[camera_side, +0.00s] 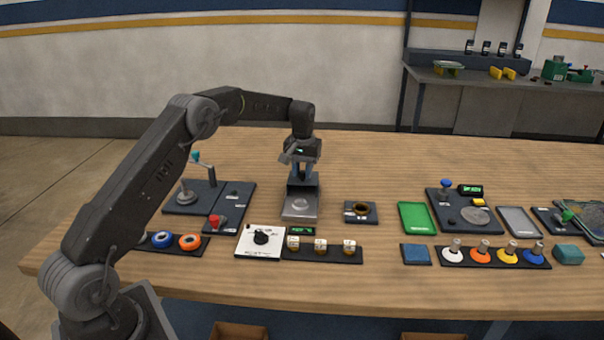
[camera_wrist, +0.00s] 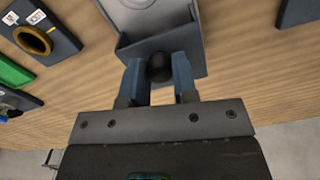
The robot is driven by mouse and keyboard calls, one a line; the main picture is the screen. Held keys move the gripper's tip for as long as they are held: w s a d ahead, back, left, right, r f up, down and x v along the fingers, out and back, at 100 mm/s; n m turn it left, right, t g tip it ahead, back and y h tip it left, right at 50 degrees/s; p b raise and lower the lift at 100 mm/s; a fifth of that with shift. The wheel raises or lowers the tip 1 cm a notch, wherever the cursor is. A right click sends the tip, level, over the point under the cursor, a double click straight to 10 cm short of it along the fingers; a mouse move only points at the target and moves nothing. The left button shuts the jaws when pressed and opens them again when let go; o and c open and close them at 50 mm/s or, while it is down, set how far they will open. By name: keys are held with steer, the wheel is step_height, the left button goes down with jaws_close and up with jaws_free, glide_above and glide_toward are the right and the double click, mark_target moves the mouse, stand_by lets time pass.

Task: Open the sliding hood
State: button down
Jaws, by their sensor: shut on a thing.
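The hood unit is a grey base plate (camera_side: 299,210) with a pale round part on it and a dark raised housing (camera_side: 303,182) at its back. In the wrist view the base (camera_wrist: 183,14) and part of the round shape show at the top edge, with the dark housing (camera_wrist: 187,41) nearer to me. A black round knob (camera_wrist: 160,67) sits against the housing. My gripper (camera_side: 302,176) is above the back of the unit, pointing down. In the wrist view its blue fingers (camera_wrist: 158,72) are shut on the knob, one on each side. How far the hood is slid is unclear.
A dark ring block (camera_side: 361,211) stands to the right, and a lever panel (camera_side: 234,195) to the left. A white dial card (camera_side: 260,243) and a row of small blocks (camera_side: 320,247) lie in front. The table behind the unit is bare.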

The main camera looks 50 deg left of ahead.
steer(key=c, duration=0.9)
jaws_free()
steer(key=shift+r, duration=0.15)
steer(key=shift+r, duration=6.8)
